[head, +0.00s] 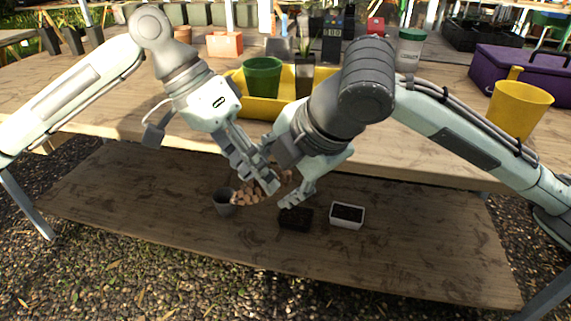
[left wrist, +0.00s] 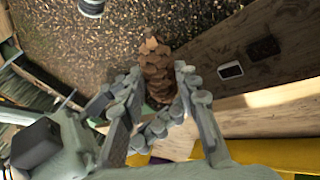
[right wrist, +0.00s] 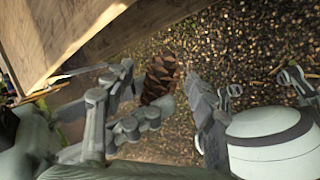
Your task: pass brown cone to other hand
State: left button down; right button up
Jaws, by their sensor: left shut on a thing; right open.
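The brown cone (head: 248,193) is a scaly pine cone held in the air in front of the table, partly hidden by my grippers in the head view. My left gripper (head: 266,184) is shut on it; the left wrist view shows the cone (left wrist: 157,70) between the left fingers (left wrist: 157,100), its tip pointing away. My right gripper (head: 292,192) is open close beside it. In the right wrist view the cone (right wrist: 160,76) lies between the spread right fingers (right wrist: 165,105), nearer the left finger; I cannot tell whether they touch.
The wooden table (head: 110,95) edge lies just behind the grippers. A yellow tray (head: 258,108) with a green pot (head: 262,77) stands on it, with a yellow pot (head: 518,108) at right. On the lower shelf are a grey pot (head: 223,203), a black tray (head: 296,218) and a white tray (head: 347,215).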

jog(key=shift+w+a+f, duration=0.1)
jog(key=shift+w+f, duration=0.05)
jog(key=shift+f, duration=0.05)
jog(key=c, duration=1.2)
pick_arm(q)
jog(key=c, duration=1)
grip_release()
jog(key=shift+c, duration=0.2)
pick_arm(e)
jog(key=shift+c, duration=0.2)
